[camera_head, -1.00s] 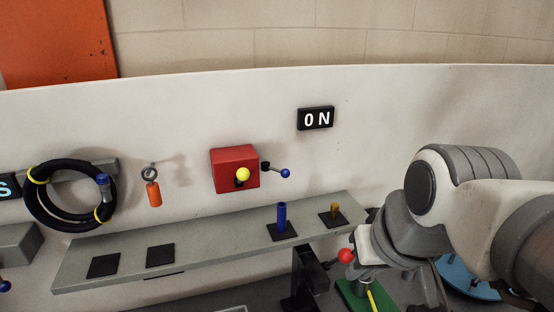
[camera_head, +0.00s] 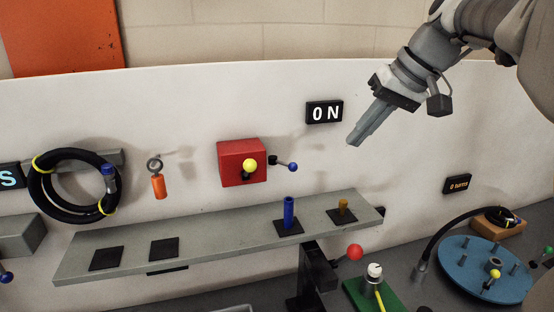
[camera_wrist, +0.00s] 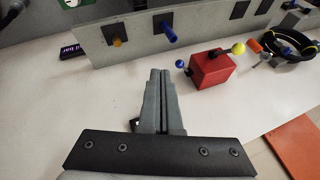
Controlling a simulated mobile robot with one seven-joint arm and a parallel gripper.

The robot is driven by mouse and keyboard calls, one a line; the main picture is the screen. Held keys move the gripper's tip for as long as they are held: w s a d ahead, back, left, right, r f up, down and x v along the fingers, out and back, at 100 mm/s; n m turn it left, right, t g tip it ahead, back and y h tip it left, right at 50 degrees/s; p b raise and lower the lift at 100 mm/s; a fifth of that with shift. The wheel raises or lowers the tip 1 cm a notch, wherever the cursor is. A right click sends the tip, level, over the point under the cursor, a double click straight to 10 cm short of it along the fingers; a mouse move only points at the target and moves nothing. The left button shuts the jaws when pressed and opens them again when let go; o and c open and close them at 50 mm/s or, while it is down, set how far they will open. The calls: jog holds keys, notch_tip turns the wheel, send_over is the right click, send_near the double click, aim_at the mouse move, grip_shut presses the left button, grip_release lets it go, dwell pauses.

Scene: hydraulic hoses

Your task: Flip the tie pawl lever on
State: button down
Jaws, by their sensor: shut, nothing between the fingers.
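A red box (camera_head: 233,164) is fixed on the white wall panel, with a yellow ball knob (camera_head: 249,166) on its front and a lever with a blue ball end (camera_head: 292,167) sticking out to its right. The frames do not label which lever is the tie pawl lever. A black "ON" sign (camera_head: 324,112) is up and right of the box. My gripper (camera_head: 352,142) is shut and empty, right of the blue ball and below the sign, pointing down-left. In the wrist view my gripper (camera_wrist: 160,74) points toward the panel, with the red box (camera_wrist: 211,70) to its right.
A grey shelf (camera_head: 215,232) below carries a blue peg (camera_head: 288,212) and a brass peg (camera_head: 343,206). A black hose coil (camera_head: 70,188) and an orange-handled ring (camera_head: 158,185) hang at left. A red ball lever (camera_head: 354,252) and a blue disc (camera_head: 475,268) are lower right.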

aim_at(285, 164)
jog(key=shift+n+y, duration=0.5)
jog(key=w, duration=0.3)
jog(key=w+d, duration=0.1)
jog(key=shift+w+r, duration=0.2)
jog(key=shift+r, duration=0.2)
jog(key=shift+f, duration=0.1)
jog(key=w+a+f, duration=0.3)
jog(key=a+f, duration=0.5)
jog(key=f, duration=0.1)
jog(key=shift+a, duration=0.25)
